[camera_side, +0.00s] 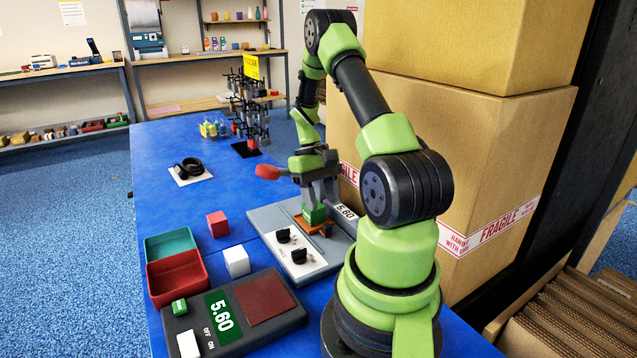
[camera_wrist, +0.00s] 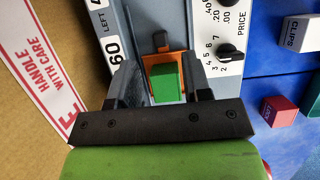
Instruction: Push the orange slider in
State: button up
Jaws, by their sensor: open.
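The orange slider (camera_side: 300,223) is on the grey vending panel (camera_side: 268,222), with a dark tab at one end. A green block (camera_side: 314,214) sits on it. In the wrist view the orange slider (camera_wrist: 179,58) shows around the green block (camera_wrist: 165,80), and its dark tab (camera_wrist: 160,40) sticks out above. My gripper (camera_side: 314,200) points down over the slider. In the wrist view my gripper (camera_wrist: 162,72) is open, with one finger on each side of the green block. I cannot tell whether the fingers touch it.
Two black knobs (camera_side: 299,256) stand on the panel's near part. A scale (camera_side: 262,328) reading 5.60, red tray (camera_side: 177,279), white block (camera_side: 237,262) and red block (camera_side: 217,224) are nearby. Large cartons (camera_side: 475,150) stand close on the right. The blue table's left side is mostly clear.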

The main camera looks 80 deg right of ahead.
aim_at(327, 225)
jog(key=shift+v, duration=2.25)
jog(key=s+a+t+h, duration=0.3)
notch_tip(327, 225, down, 9)
jog(key=shift+f, duration=0.15)
